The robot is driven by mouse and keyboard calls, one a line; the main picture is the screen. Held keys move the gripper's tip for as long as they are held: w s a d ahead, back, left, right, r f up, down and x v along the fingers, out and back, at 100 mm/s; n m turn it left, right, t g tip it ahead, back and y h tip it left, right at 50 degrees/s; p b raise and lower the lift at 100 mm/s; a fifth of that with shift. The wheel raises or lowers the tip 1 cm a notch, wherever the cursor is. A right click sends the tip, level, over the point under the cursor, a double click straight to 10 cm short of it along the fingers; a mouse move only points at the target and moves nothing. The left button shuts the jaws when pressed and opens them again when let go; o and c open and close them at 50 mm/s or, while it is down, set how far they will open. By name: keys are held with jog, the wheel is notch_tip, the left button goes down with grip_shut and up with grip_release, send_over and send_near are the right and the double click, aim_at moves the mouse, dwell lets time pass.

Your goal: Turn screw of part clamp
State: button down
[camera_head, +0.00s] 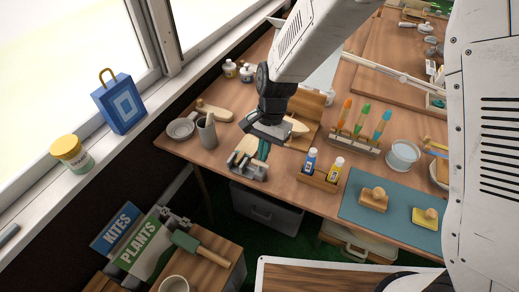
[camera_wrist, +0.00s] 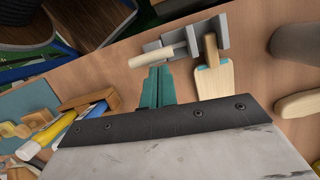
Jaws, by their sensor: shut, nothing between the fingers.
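The part clamp (camera_head: 250,168) is a grey metal vise at the table's front edge. In the wrist view its grey jaws (camera_wrist: 190,38) are at the top. A pale wooden handle (camera_wrist: 150,57) sticks out from its left side there; the screw itself is not clearly seen. A pale wooden paddle-shaped piece (camera_wrist: 213,80) is at the clamp. My gripper (camera_head: 263,151) is shut and empty, its teal fingers pointing down behind the clamp. In the wrist view the fingertips (camera_wrist: 158,72) are beside the wooden handle; I cannot tell whether they touch it.
A grey cup (camera_head: 207,130) and a small dish (camera_head: 181,129) stand left of the clamp. A wooden holder (camera_head: 318,181) with two bottles stands to the right, near a teal mat (camera_head: 350,207). Bare tabletop lies between the clamp and the holder.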

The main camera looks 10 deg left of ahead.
jog(key=w, duration=0.3)
jog(key=shift+w+d, duration=0.25)
jog(key=shift+w, duration=0.1)
jog(key=a+v, duration=0.1)
jog(key=v, duration=0.8)
jog(key=s+d+r+n+t, duration=0.1)
jog(key=s+d+r, duration=0.4)
jog(key=s+d, duration=0.3)
jog(key=s+d+r+n+t, duration=0.1)
jog(key=s+d+r, duration=0.5)
jog(key=d, duration=0.6)
jog(key=s+d+r+n+t+h, duration=0.1)
jog(key=s+d+r, duration=0.4)
jog(key=s+d, duration=0.5)
jog(key=shift+r+n+t, duration=0.35)
jog(key=shift+n+t, duration=0.25)
jog(key=shift+n, duration=0.4)
jog(key=shift+d, duration=0.1)
